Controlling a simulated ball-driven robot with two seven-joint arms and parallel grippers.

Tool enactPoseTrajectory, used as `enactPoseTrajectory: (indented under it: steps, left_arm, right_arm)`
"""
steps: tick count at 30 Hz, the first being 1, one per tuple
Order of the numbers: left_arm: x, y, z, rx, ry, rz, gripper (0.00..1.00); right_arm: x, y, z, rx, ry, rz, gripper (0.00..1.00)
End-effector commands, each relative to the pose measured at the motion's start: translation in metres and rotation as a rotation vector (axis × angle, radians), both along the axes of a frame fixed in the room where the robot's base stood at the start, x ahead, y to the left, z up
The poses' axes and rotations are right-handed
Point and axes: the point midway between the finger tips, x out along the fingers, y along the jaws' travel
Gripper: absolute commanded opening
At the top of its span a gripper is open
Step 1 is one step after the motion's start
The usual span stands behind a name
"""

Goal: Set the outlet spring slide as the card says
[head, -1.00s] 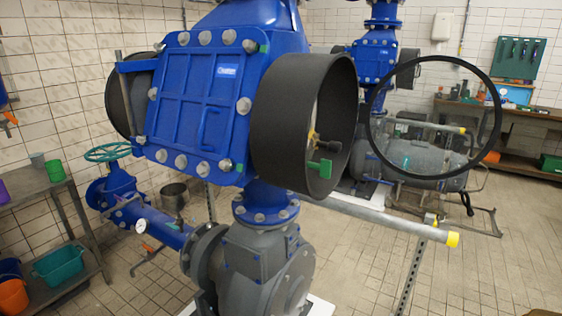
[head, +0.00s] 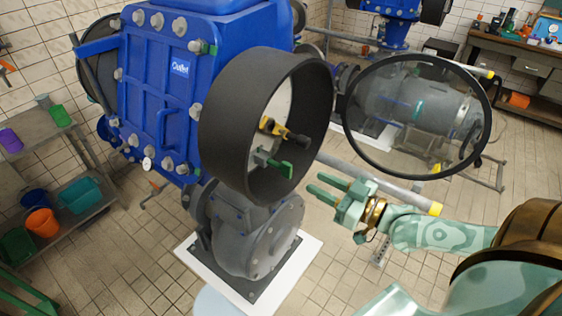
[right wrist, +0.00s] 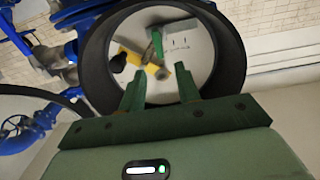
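The blue outlet housing (head: 155,95), labelled "Outlet", stands left of centre in the head view. A deep black round rim (head: 222,135) juts from its right side. Inside it are a yellow part with a black knob (head: 298,141) and a green handle (head: 281,169). The right wrist view looks into the rim and shows the yellow part (right wrist: 150,68), the green handle (right wrist: 157,44) and a pale plate with small dark marks (right wrist: 188,42), too small to read. My right gripper (head: 314,183) is open and empty, just outside the rim's opening, also in the wrist view (right wrist: 159,72). My left gripper is out of view.
A clear round cover with a black ring (head: 347,115) stands open right of the rim. A grey pipe with a yellow end (head: 434,208) runs beneath it, close to my right forearm. A shelf with buckets (head: 42,222) is at left.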

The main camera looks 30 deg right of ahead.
Motion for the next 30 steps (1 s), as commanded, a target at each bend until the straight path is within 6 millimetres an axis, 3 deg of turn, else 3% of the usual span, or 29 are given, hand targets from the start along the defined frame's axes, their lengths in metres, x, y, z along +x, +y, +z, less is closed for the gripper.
enactPoseTrajectory:
  steps: [9,15,21,29,30]
  left_arm:
    - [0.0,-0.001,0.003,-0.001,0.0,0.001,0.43]
    - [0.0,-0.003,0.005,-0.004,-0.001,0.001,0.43]
    - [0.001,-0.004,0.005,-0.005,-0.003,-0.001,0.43]
    - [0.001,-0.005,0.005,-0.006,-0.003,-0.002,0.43]
    - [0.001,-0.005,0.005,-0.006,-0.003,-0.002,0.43]
  right_arm:
    - [0.064,0.026,0.003,0.001,-0.006,0.001,0.33]
    - [0.095,0.039,0.001,0.001,-0.002,0.0,0.33]
    - [0.108,0.045,0.001,-0.002,-0.001,0.001,0.33]
    - [0.109,0.045,0.0,-0.002,0.0,0.001,0.33]
    - [0.109,0.045,0.0,-0.002,0.0,0.001,0.24]
